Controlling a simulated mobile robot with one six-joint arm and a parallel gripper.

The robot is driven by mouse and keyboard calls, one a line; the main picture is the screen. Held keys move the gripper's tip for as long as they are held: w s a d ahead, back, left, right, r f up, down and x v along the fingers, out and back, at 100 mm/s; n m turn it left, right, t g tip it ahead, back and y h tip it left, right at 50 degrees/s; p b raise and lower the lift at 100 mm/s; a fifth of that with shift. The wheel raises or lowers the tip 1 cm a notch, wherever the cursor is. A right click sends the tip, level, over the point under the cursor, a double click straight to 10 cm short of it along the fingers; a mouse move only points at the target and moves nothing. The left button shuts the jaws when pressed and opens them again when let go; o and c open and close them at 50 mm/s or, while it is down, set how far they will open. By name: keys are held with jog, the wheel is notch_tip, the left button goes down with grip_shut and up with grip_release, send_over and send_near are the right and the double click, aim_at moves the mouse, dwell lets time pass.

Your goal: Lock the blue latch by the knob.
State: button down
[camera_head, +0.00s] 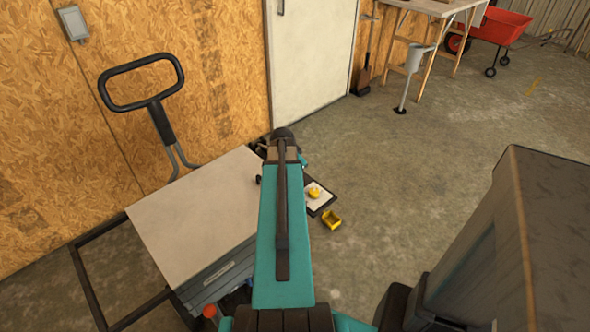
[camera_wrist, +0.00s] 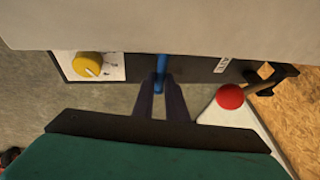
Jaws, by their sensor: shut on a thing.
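In the wrist view, the blue latch (camera_wrist: 161,66) shows as a narrow blue piece below the pale top edge, against a dark strip. My gripper (camera_wrist: 160,82) has its two dark fingers closed on the lower end of this blue piece, which I take to be its knob. The rest of the latch is hidden behind the pale edge and my fingers, so I cannot tell its position along its travel. In the head view my teal arm hides the gripper and the latch.
A yellow dial (camera_wrist: 87,64) on a white plate sits left of my fingers; a red ball (camera_wrist: 230,96) is at right. A white door (camera_head: 312,55) is behind.

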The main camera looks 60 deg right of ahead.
jog(key=shift+s, duration=0.15)
dwell(0.3)
jog(key=c, duration=2)
grip_release()
jog(key=shift+c, duration=0.2)
jog(key=shift+a+r, duration=0.25)
jog(key=shift+r, duration=0.25)
jog(key=v, duration=1.2)
jog(key=shift+a+r, duration=0.15)
jog(key=shift+r, duration=0.1)
